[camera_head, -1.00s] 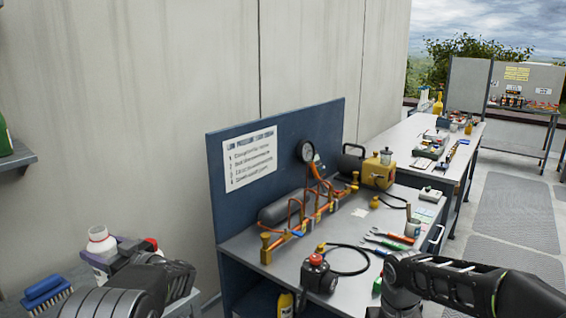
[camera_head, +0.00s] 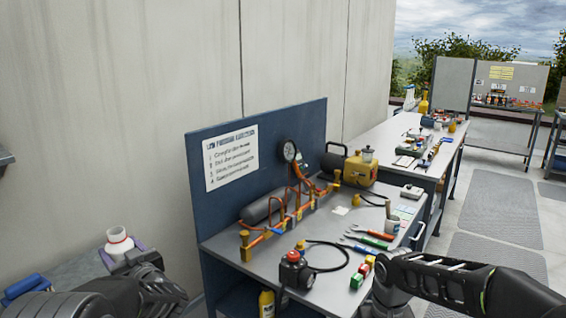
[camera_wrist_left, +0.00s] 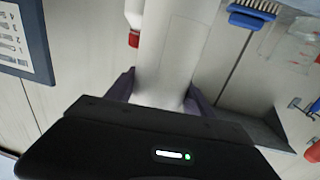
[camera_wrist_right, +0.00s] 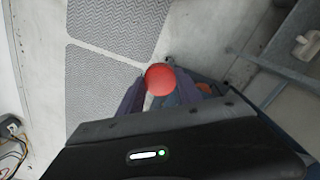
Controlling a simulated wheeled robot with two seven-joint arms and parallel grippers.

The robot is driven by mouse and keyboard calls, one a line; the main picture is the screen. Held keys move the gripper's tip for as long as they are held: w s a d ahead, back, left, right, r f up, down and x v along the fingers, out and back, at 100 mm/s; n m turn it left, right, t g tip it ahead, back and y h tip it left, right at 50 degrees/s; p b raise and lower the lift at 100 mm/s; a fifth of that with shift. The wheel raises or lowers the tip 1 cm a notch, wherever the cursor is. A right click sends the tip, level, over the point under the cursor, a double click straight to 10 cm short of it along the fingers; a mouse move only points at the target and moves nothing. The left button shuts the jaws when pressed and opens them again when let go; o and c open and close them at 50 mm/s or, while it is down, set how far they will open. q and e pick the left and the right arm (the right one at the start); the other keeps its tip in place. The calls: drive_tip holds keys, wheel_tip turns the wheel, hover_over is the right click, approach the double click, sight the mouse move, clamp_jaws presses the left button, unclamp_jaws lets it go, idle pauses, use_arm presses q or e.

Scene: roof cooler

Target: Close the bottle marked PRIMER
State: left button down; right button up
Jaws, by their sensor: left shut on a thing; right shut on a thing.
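A white bottle (camera_head: 119,241) with an uncapped neck and a reddish ring at its mouth is held upright by my left gripper (camera_head: 122,255) at the lower left of the head view. Its white body (camera_wrist_left: 172,50) also shows between the purple fingers in the left wrist view. No PRIMER marking can be read. My right gripper (camera_wrist_right: 160,92) is shut on a round red cap (camera_wrist_right: 160,78), seen in the right wrist view with floor beyond it. The right fingertips do not show in the head view. The cap is apart from the bottle.
A workbench (camera_head: 335,232) with a gauge (camera_head: 289,151), copper pipes and several tools stands ahead. A blue brush (camera_head: 25,287) lies on a grey surface at lower left. Another red-capped container (camera_wrist_left: 134,38) shows in the left wrist view. Matted floor (camera_head: 490,240) is free at right.

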use_arm(q)
drive_tip(key=s+d+f+m+t+h, duration=0.3)
drive_tip(key=d+f+h, duration=0.3)
drive_tip(key=d, duration=0.5)
drive_tip(key=s+d+f+m+t+h, duration=0.3)
drive_tip(key=d+f+m+h, duration=0.3)
drive_tip(key=d, duration=0.5)
drive_tip(key=shift+f+m+h, duration=0.3)
drive_tip(key=shift+f+h, duration=0.25)
drive_tip(key=shift+h, duration=0.25)
drive_tip(key=shift+f, duration=0.1)
